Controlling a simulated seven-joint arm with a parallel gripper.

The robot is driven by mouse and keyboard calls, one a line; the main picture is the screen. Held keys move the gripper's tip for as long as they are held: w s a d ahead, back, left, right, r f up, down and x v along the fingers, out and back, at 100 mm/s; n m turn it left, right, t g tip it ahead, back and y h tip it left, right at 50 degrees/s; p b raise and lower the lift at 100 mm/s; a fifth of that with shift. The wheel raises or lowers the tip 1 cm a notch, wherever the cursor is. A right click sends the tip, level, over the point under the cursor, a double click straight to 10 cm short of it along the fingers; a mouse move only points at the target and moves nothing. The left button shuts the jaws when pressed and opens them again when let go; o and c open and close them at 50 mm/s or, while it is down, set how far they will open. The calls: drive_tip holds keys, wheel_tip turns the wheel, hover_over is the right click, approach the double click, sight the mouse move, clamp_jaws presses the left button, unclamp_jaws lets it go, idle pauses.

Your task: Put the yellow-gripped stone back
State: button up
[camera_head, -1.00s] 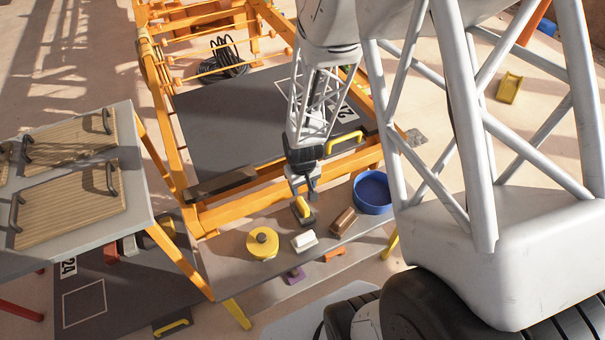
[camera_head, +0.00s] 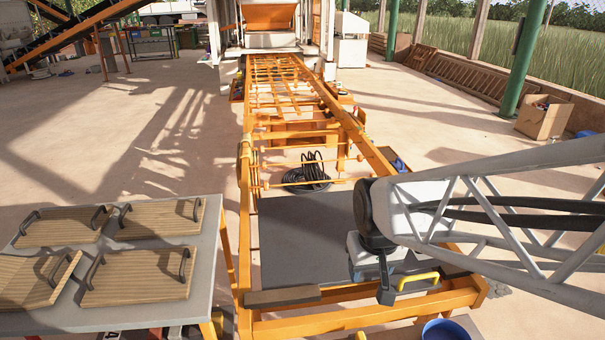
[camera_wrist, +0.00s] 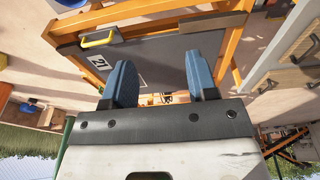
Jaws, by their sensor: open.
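My gripper (camera_wrist: 160,78) shows in the wrist view as two blue fingers standing well apart, with nothing between them. In the head view my gripper (camera_head: 384,288) hangs at the front end of the orange frame, beside the yellow handle (camera_head: 418,281) of the dark board; its fingers are hard to make out there. I cannot identify the yellow-gripped stone for sure in either current view. A small yellow patch at the bottom edge of the head view is too cut off to tell. The shelf below the frame is almost wholly out of view.
The dark board (camera_head: 310,235) lies on the orange frame (camera_head: 247,270); it also shows in the wrist view (camera_wrist: 150,55). A grey table (camera_head: 190,312) with several wooden boards stands at left. A blue tub (camera_head: 446,330) sits at the bottom edge. A black cable coil (camera_head: 307,174) lies farther back.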

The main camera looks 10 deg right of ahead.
drive_tip(key=s+a+r, duration=0.2)
drive_tip(key=s+r, duration=0.5)
drive_tip(key=s, duration=0.1)
drive_tip(key=shift+s+r+t, duration=0.2)
drive_tip(key=shift+r+t, duration=0.1)
drive_tip(key=shift+r, duration=0.05)
idle(0.8)
